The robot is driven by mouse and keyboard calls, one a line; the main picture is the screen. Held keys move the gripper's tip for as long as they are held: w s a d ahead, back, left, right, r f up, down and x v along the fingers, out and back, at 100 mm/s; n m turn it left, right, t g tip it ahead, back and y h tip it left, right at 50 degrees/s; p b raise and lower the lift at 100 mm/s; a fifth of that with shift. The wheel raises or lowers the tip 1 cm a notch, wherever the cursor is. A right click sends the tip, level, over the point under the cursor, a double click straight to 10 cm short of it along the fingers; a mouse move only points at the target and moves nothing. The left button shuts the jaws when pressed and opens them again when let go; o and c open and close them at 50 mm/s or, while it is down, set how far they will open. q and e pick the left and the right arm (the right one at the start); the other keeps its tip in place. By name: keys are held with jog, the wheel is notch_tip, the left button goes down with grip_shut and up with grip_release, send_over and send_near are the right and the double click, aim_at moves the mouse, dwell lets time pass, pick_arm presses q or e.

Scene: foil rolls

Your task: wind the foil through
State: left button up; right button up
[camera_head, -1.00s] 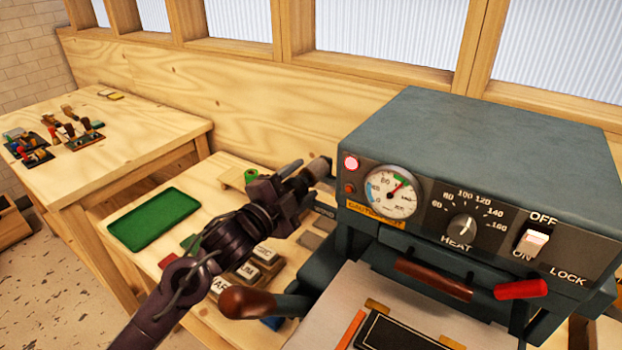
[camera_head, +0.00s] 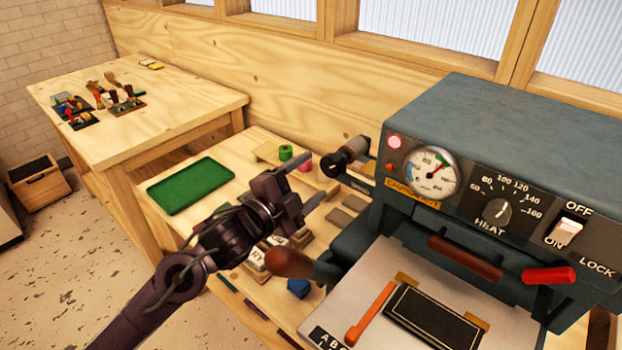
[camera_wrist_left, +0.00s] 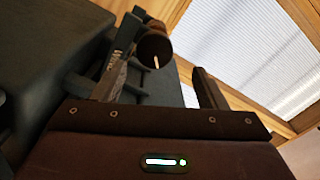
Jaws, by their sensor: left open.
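The grey foil press (camera_head: 520,130) stands at the right, with a dial, a heat knob and a switch on its front. A roller with a dark end knob (camera_head: 331,164) and a grey-brown body (camera_head: 355,147) sticks out from its left side. My left gripper (camera_head: 312,181) is open and empty, just left of the knob and apart from it. In the left wrist view, the knob (camera_wrist_left: 154,48) with a white mark shows beyond my open left fingers (camera_wrist_left: 165,85). Whether foil is threaded inside the press is hidden. My right gripper is out of view.
A green roll (camera_head: 285,153) and a pink roll (camera_head: 304,162) are on the bench behind my gripper. A green tray (camera_head: 190,186) lies at the left. A brown-handled lever (camera_head: 290,263) juts out below the gripper. Letter blocks lie on the bench nearby.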

pick_arm(q)
jog(key=shift+w+d, duration=0.15)
jog(key=shift+d, duration=0.05)
jog(key=shift+a, duration=0.1)
jog(key=b+v, duration=0.2)
jog(key=v, duration=0.5)
jog(key=shift+s+a, duration=0.15)
jog(key=shift+s, duration=0.15)
jog(key=shift+f, duration=0.1)
